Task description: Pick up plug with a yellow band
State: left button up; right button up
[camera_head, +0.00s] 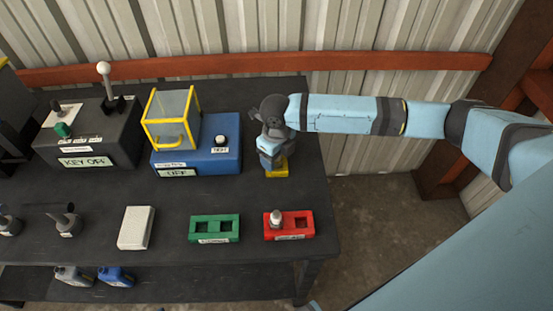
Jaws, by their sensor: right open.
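My right gripper (271,160) points down at the right end of the black table, directly over a small yellow block-like thing (278,172). Its jaws are open, but the fingertips are small and partly covered by the wrist. I cannot make out a plug with a yellow band; it may be hidden under the gripper. A grey plug-like piece (276,217) stands upright in the left hole of a red two-hole block (301,225), nearer the table's front edge. I cannot see a yellow band on it. My left gripper is out of view.
A green two-hole block (214,239) sits left of the red one. A blue box (220,158) with a yellow-framed clear cover (173,105) stands close left of my gripper. A dark "KEY OFF" box (120,140) and a white block (135,228) are further left. Corrugated wall is behind.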

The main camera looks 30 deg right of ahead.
jog(key=shift+f, duration=0.3)
jog(key=c, duration=1)
jog(key=shift+r, duration=0.15)
notch_tip(320, 180, up, 22)
jog(key=p, duration=0.2)
jog(key=shift+r, duration=0.15)
